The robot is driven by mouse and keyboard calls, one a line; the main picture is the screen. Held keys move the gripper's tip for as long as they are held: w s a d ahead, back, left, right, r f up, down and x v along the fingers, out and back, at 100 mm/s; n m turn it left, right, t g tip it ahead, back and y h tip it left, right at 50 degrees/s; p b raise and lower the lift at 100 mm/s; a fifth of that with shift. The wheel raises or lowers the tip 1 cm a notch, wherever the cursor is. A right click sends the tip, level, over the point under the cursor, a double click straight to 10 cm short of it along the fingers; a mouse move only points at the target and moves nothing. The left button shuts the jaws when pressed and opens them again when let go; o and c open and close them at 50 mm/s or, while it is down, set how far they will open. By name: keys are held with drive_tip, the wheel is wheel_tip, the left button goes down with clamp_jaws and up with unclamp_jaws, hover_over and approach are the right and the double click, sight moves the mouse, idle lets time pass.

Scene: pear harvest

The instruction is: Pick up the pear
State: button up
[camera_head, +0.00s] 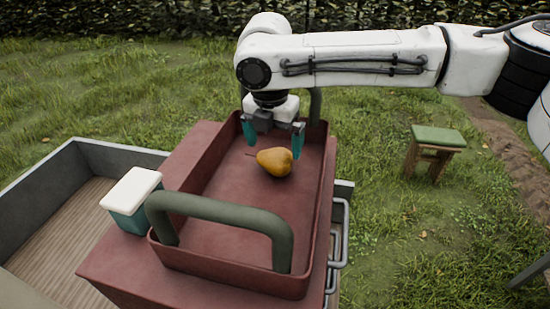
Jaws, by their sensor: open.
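A yellow-brown pear (274,162) lies on its side in a red tray (222,240) with green handles, its stem pointing left. My gripper (272,140) points down over the far part of the tray, just behind and above the pear. Its two teal fingers are spread apart, with nothing between them that I can make out. The pear's upper edge shows below the gap between the fingers. I cannot tell the exact height of the fingertips above the tray floor.
The tray sits on a red box (115,262). A teal container with a white lid (132,190) stands left of the tray. A near green handle (222,208) arches over the tray's front. A wood-floored grey cart (35,190) is at left; a green-topped stool (438,138) stands on grass at right.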

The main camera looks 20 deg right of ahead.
sight(274, 149)
drive_tip(key=shift+w+d+f+p, duration=0.1)
drive_tip(key=shift+f+p, duration=0.25)
drive_tip(key=shift+f, duration=1)
drive_tip(key=shift+w+f+p, duration=0.1)
drive_tip(key=shift+f+p, duration=0.2)
drive_tip(key=shift+f, duration=1)
drive_tip(key=shift+c, duration=0.3)
drive_tip(key=c, duration=0.8)
drive_tip(key=shift+r, duration=0.15)
drive_tip(key=shift+r, duration=0.55)
drive_tip(key=s+r+b, duration=0.1)
drive_tip(key=s+r, duration=0.3)
drive_tip(key=s+a+r+b, duration=0.1)
drive_tip(key=s+r, duration=0.2)
drive_tip(key=s, duration=0.2)
drive_tip(key=s+r+b, duration=0.1)
drive_tip(key=s+r, duration=0.3)
drive_tip(key=s, duration=0.1)
drive_tip(key=shift+a+r, duration=0.2)
drive_tip(key=shift+r, duration=0.15)
